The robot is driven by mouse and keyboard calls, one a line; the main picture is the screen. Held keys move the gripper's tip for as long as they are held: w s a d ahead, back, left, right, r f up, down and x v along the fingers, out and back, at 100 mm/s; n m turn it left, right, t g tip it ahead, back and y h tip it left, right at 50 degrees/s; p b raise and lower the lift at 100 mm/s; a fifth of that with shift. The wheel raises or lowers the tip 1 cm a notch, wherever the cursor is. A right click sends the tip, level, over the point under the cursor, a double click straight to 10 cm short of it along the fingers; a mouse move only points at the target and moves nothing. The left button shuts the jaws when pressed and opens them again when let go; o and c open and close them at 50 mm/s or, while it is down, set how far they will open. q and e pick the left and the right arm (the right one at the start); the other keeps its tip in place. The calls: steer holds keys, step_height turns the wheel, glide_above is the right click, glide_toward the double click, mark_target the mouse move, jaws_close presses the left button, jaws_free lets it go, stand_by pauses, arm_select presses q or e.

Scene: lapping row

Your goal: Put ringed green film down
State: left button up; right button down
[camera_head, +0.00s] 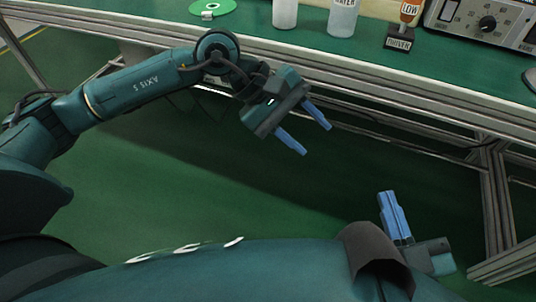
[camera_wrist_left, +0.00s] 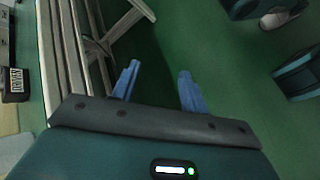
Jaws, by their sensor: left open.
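A round bright green film (camera_head: 226,7) with a pale centre lies flat on the green bench top at the top edge of the head view, partly cut off. A small white piece shows on its near part. My left gripper (camera_head: 317,140) is open and empty, out in front of the bench edge and below the bench top, well apart from the film. In the left wrist view its two blue fingers (camera_wrist_left: 158,82) stand apart with nothing between them. My right gripper (camera_head: 387,194) is low at the right, near my body; its blue fingers overlap in view.
On the bench (camera_head: 120,15) stand a white cup (camera_head: 285,14), a bottle labelled WATER (camera_head: 343,18), an orange-topped LOW bottle (camera_head: 410,12), a DRIVEN sign (camera_head: 398,43) and a dialled instrument (camera_head: 487,22). The metal bench frame and legs (camera_head: 495,195) lie beyond my grippers. The green floor is clear.

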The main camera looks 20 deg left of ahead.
arm_select(q)
steer(key=s+d+r+n+t+h, duration=0.1)
steer(key=s+d+r+n+h, duration=0.3)
steer(key=n+h, duration=0.45)
steer(key=s+d+r+n+h, duration=0.4)
steer(key=s+n, duration=0.3)
steer(key=n, duration=0.5)
steer(key=a+f+m+t+y, duration=0.3)
steer(key=a+m+t+y, duration=0.1)
steer(key=m, duration=0.7)
steer(key=w+a+f+m+t+y, duration=0.1)
steer(key=a+f+m+t+y, duration=0.2)
steer(key=m, duration=0.9)
steer(key=a+f+m+t+y, duration=0.4)
steer(key=m+t+y, duration=0.2)
steer(key=m+t, duration=0.3)
steer(key=m, duration=0.3)
steer(key=shift+w+a+f, duration=0.35)
steer(key=shift+f, duration=0.05)
steer(key=shift+m, duration=0.25)
